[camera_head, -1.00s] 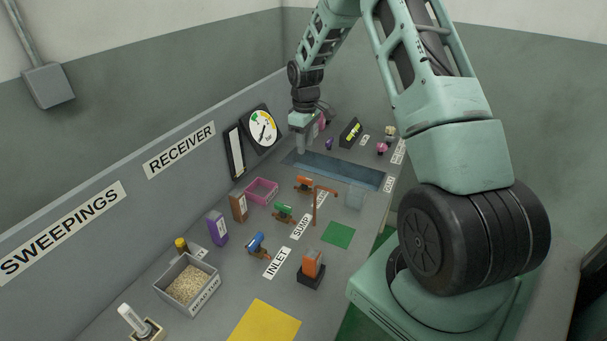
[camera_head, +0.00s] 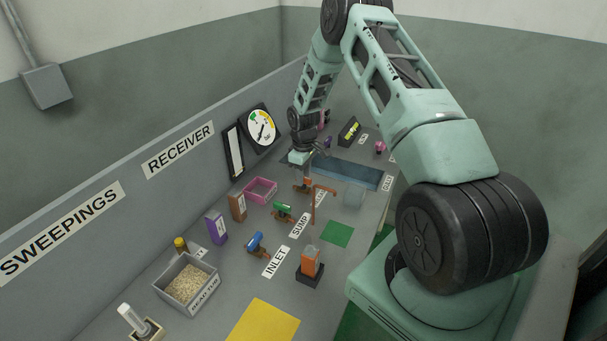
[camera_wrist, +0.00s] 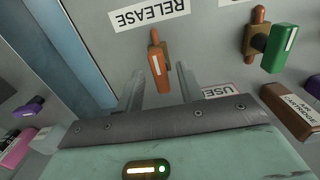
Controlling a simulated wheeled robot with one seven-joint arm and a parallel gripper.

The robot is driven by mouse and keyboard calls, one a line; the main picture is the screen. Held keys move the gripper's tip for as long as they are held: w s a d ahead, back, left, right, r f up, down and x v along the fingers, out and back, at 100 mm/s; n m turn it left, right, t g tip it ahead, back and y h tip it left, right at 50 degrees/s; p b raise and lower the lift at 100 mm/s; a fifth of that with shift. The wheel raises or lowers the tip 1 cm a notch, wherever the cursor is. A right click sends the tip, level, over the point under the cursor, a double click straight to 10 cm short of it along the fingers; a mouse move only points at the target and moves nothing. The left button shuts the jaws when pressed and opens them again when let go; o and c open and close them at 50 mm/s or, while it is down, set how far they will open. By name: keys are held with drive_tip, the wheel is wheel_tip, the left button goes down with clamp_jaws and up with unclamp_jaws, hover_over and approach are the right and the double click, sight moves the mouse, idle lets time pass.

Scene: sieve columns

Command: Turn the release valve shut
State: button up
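The release valve (camera_wrist: 157,62) has an orange handle with a pale stripe on a brown pipe stub, beside the RELEASE label (camera_wrist: 148,15) in the wrist view. In the head view the valve (camera_head: 307,184) is partly hidden beneath my gripper (camera_head: 304,168). In the wrist view my gripper (camera_wrist: 160,78) is open, with one grey finger on each side of the orange handle. I cannot tell whether either finger touches it. The handle points roughly toward my palm.
A green-handled valve (camera_head: 283,211) and a blue-handled valve (camera_head: 256,244) stand nearby. A pink tray (camera_head: 261,190) is to the left, and a thin brown post (camera_head: 313,207) stands close on the right. A blue trough (camera_head: 345,174) lies behind.

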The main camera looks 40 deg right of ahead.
clamp_jaws()
drive_tip(key=shift+m, duration=0.4)
drive_tip(key=m, duration=0.3)
drive_tip(key=shift+m, duration=0.4)
drive_tip(key=m, duration=0.4)
drive_tip(key=shift+m, duration=0.3)
drive_tip(key=m, duration=0.8)
drive_tip(key=shift+m, duration=0.3)
